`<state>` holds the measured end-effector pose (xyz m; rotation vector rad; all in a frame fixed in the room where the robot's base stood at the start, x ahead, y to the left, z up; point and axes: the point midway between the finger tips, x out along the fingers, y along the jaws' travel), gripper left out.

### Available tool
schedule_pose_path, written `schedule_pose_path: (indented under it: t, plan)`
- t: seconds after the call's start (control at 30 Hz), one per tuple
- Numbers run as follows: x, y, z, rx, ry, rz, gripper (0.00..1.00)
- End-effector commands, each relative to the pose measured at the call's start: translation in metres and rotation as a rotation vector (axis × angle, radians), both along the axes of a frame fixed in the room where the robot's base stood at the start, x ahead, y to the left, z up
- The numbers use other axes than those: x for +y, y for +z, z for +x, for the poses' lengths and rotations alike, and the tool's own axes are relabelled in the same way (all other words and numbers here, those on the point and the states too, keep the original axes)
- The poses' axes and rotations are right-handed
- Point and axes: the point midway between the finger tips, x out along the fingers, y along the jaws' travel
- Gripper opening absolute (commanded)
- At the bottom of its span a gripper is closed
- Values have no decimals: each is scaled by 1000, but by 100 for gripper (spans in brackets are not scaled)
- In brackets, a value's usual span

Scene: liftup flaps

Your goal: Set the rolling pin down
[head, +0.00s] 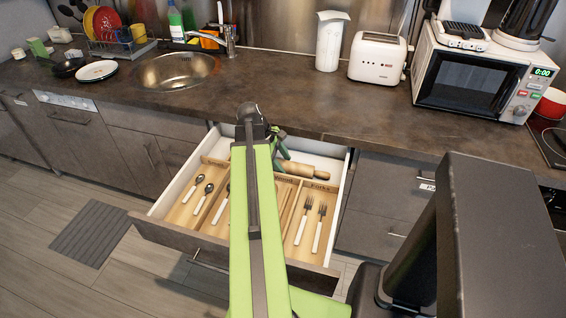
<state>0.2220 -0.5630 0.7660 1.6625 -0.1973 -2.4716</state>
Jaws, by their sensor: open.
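The wooden rolling pin (304,171) lies across the back part of the open drawer (335,185), behind the cutlery dividers. Its left end is hidden by my arm and gripper. My gripper (284,155) is above the back of the drawer, at the left of the visible part of the pin. It is open. The fingertips are small and partly hidden by my arm, so I cannot tell whether they touch the pin.
The drawer holds spoons (204,191) at left and forks (313,228) at right in wooden compartments. The dark countertop (290,105) overhangs the drawer's back.

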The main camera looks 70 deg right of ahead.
Motion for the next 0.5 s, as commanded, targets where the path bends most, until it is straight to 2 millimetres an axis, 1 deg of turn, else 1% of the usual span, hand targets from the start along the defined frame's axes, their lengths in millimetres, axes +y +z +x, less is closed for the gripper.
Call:
schedule_pose_path:
  t: [0.17,0.27,0.5]
  plan:
    - [3,22,6,0,2,0,52]
    - [7,41,13,0,2,0,52]
    - [18,94,33,0,2,0,52]
